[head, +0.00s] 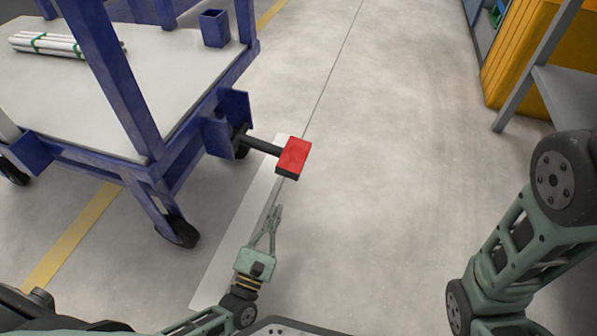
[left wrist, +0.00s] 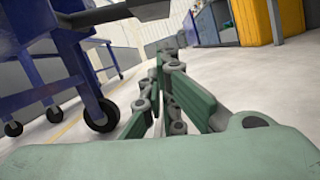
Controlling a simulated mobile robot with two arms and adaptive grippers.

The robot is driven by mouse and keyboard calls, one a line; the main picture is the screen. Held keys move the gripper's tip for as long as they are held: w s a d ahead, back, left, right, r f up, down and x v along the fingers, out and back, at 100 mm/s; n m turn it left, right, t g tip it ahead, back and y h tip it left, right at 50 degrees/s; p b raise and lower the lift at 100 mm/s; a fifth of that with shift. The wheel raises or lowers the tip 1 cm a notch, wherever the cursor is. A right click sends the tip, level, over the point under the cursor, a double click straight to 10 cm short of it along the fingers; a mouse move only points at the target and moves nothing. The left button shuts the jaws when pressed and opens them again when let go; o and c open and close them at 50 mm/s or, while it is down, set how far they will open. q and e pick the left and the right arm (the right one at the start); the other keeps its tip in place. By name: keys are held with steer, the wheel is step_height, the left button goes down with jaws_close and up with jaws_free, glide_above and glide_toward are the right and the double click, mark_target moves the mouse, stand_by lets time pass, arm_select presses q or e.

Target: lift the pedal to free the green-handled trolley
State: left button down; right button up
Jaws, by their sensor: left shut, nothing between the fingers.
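A blue-framed trolley (head: 172,155) with a pale deck stands at the left in the head view; no green handle shows. Its frame and wheels also show at the left of the left wrist view (left wrist: 70,65). A red pedal (head: 293,156) on a dark bar sticks out from the trolley's right side. My left gripper (head: 276,210) is shut and empty, with its fingertips just below the pedal in the picture and apart from it. Its fingers also show in the left wrist view (left wrist: 165,58). A dark flat piece crosses the top left there, perhaps the pedal's bar. My right gripper is out of view.
White pipes with green bands (head: 52,44) lie on the deck. A yellow cabinet (head: 520,55) and a grey shelf (head: 568,95) stand at the upper right. My right arm fills the lower right. The concrete floor (head: 400,150) between is clear.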

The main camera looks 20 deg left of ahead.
arm_select(q)
steer(key=r+b+x, duration=0.2)
steer(key=b+x, duration=0.1)
steer(key=x, duration=0.7)
steer(key=shift+s+n+b, duration=0.15)
steer(key=shift+n+b, duration=0.15)
steer(key=shift+b, duration=0.05)
steer(key=shift+d+r, duration=0.1)
steer(key=shift+d, duration=0.05)
stand_by(0.3)
